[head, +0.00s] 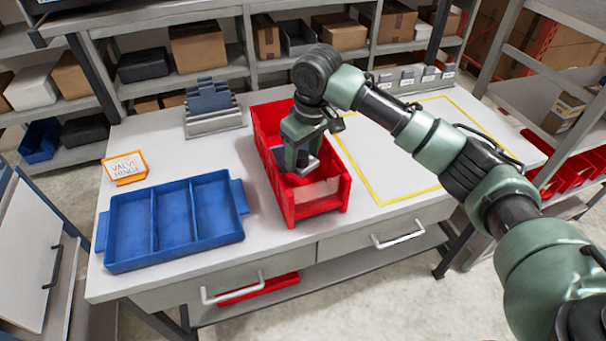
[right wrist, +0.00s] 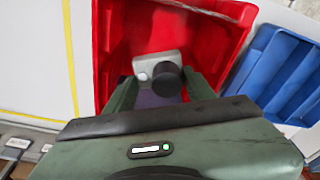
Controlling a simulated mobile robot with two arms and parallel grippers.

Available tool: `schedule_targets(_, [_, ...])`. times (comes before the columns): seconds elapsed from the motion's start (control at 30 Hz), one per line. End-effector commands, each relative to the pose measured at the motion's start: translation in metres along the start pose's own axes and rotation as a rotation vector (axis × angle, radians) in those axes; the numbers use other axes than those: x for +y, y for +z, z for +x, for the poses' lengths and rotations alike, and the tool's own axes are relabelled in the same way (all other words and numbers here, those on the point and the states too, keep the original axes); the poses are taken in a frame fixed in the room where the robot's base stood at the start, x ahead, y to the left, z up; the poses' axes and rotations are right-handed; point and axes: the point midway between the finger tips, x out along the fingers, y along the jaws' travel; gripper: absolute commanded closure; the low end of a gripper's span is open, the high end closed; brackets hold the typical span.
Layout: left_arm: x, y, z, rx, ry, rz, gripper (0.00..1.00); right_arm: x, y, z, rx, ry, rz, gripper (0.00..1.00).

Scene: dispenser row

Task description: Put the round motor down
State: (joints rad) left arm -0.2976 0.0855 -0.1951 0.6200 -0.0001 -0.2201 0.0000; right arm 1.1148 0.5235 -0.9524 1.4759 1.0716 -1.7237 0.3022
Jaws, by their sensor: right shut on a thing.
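The round motor, a grey block with a black round end, shows between my fingers in the right wrist view (right wrist: 160,75). My right gripper (head: 300,160) is shut on it and points down into the red bin (head: 318,205). In the head view the gripper and arm hide most of the motor. I cannot tell whether the motor touches the bin floor. The red bin's inside also shows around the motor in the right wrist view. My left gripper is not in view.
A blue tray (head: 153,222) with three compartments stands left of the bin. A small orange-framed sign (head: 125,168) and a grey stepped stand (head: 212,108) are behind it. A yellow outline (head: 385,202) marks bare tabletop at right. Shelves with boxes stand behind.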

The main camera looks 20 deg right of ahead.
Motion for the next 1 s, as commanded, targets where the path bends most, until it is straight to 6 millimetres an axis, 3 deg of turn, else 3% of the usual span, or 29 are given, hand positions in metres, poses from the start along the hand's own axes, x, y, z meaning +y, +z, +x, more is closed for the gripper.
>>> schedule_targets(0.1, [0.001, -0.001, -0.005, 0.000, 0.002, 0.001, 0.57, 0.000, 0.004, 0.022, -0.001, 0.000, 0.001, 0.97])
schedule_targets(0.53, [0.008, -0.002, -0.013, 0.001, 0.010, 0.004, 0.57, 0.000, 0.012, 0.072, 0.000, 0.000, 0.001, 0.97])
schedule_targets(0.97, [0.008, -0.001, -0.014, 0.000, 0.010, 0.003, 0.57, 0.000, 0.013, 0.081, 0.002, 0.000, 0.000, 0.97])
schedule_targets(1.0, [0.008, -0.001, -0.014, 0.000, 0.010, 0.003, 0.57, 0.000, 0.013, 0.083, 0.001, 0.000, 0.001, 0.43])
